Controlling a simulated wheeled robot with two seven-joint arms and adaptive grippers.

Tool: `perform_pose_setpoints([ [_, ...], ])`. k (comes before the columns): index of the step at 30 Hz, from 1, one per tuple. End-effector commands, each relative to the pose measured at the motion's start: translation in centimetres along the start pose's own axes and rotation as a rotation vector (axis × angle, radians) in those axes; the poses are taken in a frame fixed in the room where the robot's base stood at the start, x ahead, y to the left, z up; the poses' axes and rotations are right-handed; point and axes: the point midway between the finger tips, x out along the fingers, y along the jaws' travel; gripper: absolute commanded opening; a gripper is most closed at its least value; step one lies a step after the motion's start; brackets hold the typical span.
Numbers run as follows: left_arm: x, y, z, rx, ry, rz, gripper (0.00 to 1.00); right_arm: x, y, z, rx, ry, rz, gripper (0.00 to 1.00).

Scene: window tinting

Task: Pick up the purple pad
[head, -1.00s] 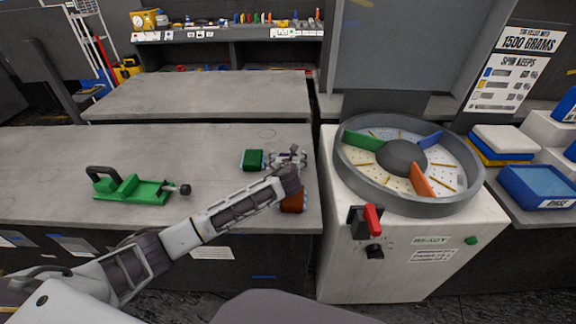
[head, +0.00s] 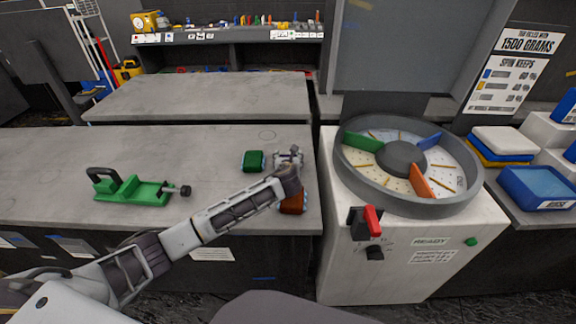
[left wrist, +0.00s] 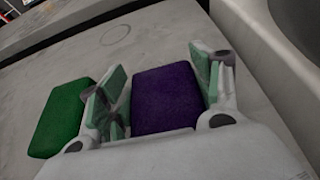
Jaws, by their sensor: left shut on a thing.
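The purple pad (left wrist: 167,98) lies between the two fingers of my left gripper (left wrist: 158,92) in the left wrist view. The fingers are shut on its two sides. In the head view my left gripper (head: 288,158) is low over the right end of the workbench and hides most or all of the pad. I cannot tell whether the pad is clear of the bench top. My right gripper is in neither view.
A green pad (head: 253,160) lies just left of the gripper, also in the left wrist view (left wrist: 63,117). A green clamp-like tool (head: 132,188) sits left on the workbench (head: 60,160). A round-drum machine (head: 345,235) stands right.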

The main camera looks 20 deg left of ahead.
Motion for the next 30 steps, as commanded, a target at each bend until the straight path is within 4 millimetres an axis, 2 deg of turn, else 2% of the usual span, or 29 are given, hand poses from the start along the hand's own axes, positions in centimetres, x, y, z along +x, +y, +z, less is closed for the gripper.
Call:
perform_pose_setpoints([
  [1, 0.1, 0.1, -0.6, 0.003, 0.009, 0.002, 0.38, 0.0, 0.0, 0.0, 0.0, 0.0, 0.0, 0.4],
  [4, 0.1, 0.1, -0.6, 0.003, 0.009, 0.003, 0.38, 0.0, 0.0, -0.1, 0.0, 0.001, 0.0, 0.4],
  [10, -0.2, 0.1, 0.3, 0.003, 0.008, 0.003, 0.37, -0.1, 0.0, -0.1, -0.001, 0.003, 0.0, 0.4],
  [11, -0.3, 0.1, 0.6, 0.003, 0.007, 0.002, 0.32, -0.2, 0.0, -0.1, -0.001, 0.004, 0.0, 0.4],
  [24, -2.7, 0.0, 6.6, 0.0, 0.002, 0.0, 0.32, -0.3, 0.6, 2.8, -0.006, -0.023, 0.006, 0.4],
  [30, -3.5, 0.0, 8.5, 0.001, 0.002, 0.0, 0.32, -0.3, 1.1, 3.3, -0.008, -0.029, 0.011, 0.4],
])
